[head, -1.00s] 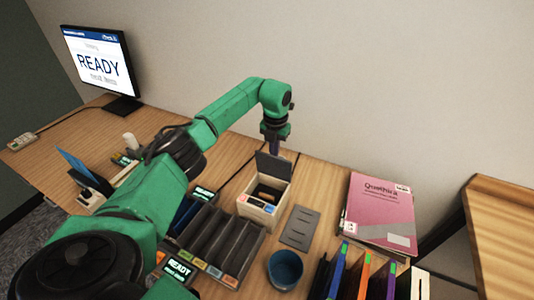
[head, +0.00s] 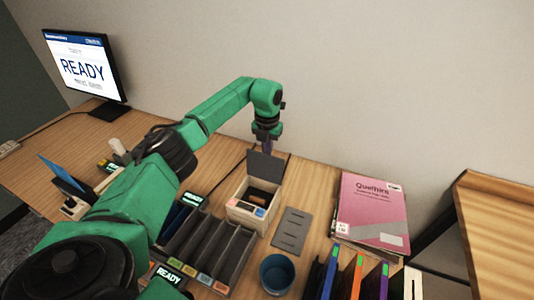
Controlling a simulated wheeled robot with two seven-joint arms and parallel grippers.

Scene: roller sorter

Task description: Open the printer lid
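The printer is a small cream box (head: 240,211) with coloured labels on its front, on the desk near the middle of the head view. Its dark grey lid (head: 265,167) stands raised at the back edge, and the dark inside with a brown item (head: 260,193) shows. My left gripper (head: 268,148) points down just behind and above the lid's top edge. Its fingertips are partly hidden by the lid, so I cannot tell whether they touch it or are open or shut. My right gripper is not in view.
A slotted dark sorter (head: 208,242) stands in front-left of the printer. A grey slotted plate (head: 291,229), a blue cup (head: 277,272) and a pink book (head: 372,210) lie to the right. A monitor (head: 82,66) reading READY stands at the back left.

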